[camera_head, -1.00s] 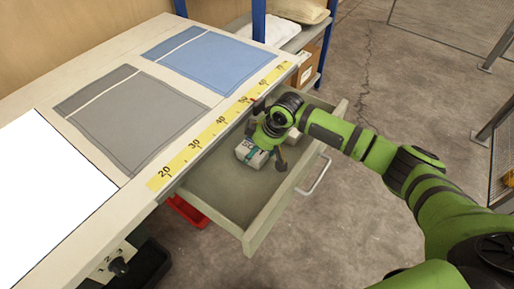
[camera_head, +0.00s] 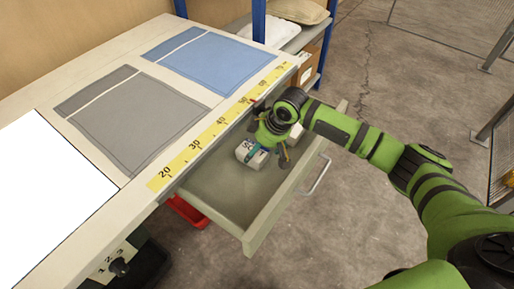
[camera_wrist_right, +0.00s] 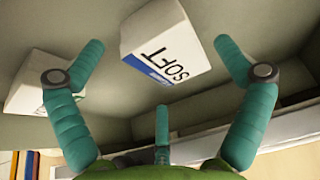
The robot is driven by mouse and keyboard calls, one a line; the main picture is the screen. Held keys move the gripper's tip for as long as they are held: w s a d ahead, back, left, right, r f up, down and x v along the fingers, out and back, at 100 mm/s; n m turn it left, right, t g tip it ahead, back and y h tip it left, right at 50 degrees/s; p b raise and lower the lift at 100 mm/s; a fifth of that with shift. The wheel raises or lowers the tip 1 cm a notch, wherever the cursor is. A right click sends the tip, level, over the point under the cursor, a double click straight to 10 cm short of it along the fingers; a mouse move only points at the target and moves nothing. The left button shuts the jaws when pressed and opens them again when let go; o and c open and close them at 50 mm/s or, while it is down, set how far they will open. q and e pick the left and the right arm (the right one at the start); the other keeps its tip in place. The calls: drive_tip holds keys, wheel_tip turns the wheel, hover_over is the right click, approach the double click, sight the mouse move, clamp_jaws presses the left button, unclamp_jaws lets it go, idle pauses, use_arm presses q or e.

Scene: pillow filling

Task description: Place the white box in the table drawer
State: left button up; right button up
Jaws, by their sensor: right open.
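A white box (camera_head: 251,154) with dark lettering lies in the open table drawer (camera_head: 219,198), on its floor. In the right wrist view the same box (camera_wrist_right: 163,40) reads "SOFT" and has a blue stripe. My right gripper (camera_head: 272,152) is above the drawer beside this box, partly covering it in the head view. In the wrist view its teal fingers (camera_wrist_right: 160,72) are spread around the box, with visible gaps. A second white box (camera_wrist_right: 38,88) lies to the left in the wrist view; it is partly hidden behind the gripper in the head view (camera_head: 297,134). My left gripper is not in view.
The table top (camera_head: 120,55) carries a blue cloth (camera_head: 205,60), a grey cloth (camera_head: 140,115) and a yellow measuring strip (camera_head: 200,145). A red bin (camera_head: 187,211) is under the drawer. A shelf with pillows (camera_head: 297,12) stands behind. The drawer's front-left floor is clear.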

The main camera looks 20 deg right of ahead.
drive_tip(key=v, duration=1)
